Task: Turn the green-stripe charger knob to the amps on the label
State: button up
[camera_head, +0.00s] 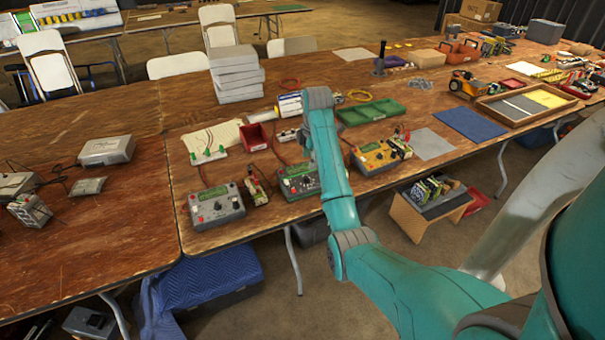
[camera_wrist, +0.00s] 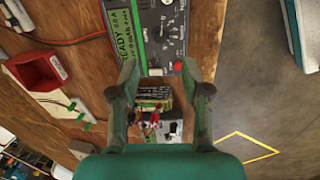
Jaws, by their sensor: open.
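The green-stripe charger (camera_head: 299,181) stands near the front edge of the table, partly behind my arm. In the wrist view the charger (camera_wrist: 160,14) fills the upper middle, with a green stripe down its left side. Its dark knob (camera_wrist: 166,31) sits amid dial markings; its pointer direction is too small to tell. A green label (camera_wrist: 119,32) beside the stripe starts with "READY"; its amps figure is unclear. My gripper (camera_wrist: 161,82) is open and empty, its fingers below the charger's panel in the picture. The gripper is hidden in the head view.
A grey charger (camera_head: 215,206) and a yellow charger (camera_head: 380,155) stand either side. A battery pack (camera_wrist: 152,98) with red clips shows between my fingers. A red bin (camera_head: 256,137) is behind. The table's front edge and open floor (camera_wrist: 250,90) lie right in the wrist view.

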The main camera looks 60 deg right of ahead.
aim_at(307, 178)
jog(key=f, duration=0.3)
jog(key=w+f, duration=0.1)
jog(key=f, duration=0.2)
jog(key=d+f, duration=0.1)
jog(key=f, duration=0.2)
jog(key=shift+w+f, duration=0.2)
grip_shut()
